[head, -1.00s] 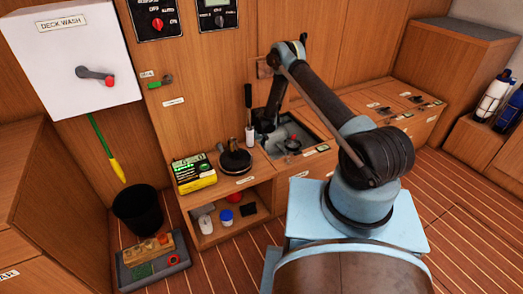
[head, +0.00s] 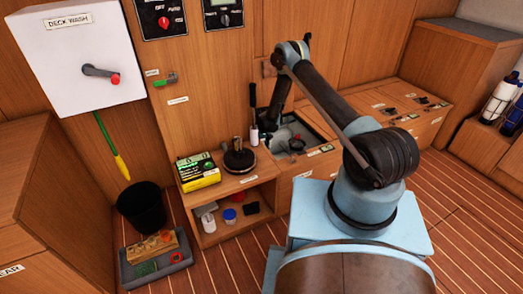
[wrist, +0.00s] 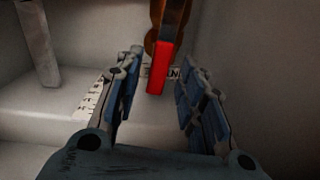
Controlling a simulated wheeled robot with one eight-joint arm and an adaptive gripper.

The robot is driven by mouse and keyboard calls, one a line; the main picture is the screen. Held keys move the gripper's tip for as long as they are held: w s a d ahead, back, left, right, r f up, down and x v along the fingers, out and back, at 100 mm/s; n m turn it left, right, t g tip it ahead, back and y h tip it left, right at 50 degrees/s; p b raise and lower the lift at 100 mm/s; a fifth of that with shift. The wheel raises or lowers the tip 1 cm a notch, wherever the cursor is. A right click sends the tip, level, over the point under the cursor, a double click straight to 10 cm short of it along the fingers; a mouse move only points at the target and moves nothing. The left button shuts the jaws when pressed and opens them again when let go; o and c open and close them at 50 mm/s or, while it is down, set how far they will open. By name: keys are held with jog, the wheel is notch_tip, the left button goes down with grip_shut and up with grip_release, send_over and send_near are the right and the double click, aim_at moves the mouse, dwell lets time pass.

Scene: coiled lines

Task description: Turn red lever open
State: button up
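A red lever handle (wrist: 158,80) hangs down on a brownish metal stem in the wrist view, inside a pale recess. My gripper (wrist: 160,68) is open. Its two blue-padded fingers lie on either side of the lever in the picture, with clear gaps; I cannot tell how far beyond the tips it is. In the head view my arm bends down into the open recess (head: 312,136) in the wooden bench. My fingers and the red lever are hidden or too small to tell there. A dark round fitting with a reddish part (head: 296,145) shows in the recess.
Pale recess walls close in around my gripper, with a grey post (wrist: 38,45) at left and printed labels behind. A white deck wash box (head: 75,55) carries another red-tipped lever.

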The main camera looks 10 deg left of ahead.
jog(key=shift+d, duration=0.1)
jog(key=shift+r, duration=0.2)
notch_tip(320, 180, up, 12)
jog(key=shift+f, duration=0.25)
dwell(0.3)
jog(key=shift+c, duration=0.3)
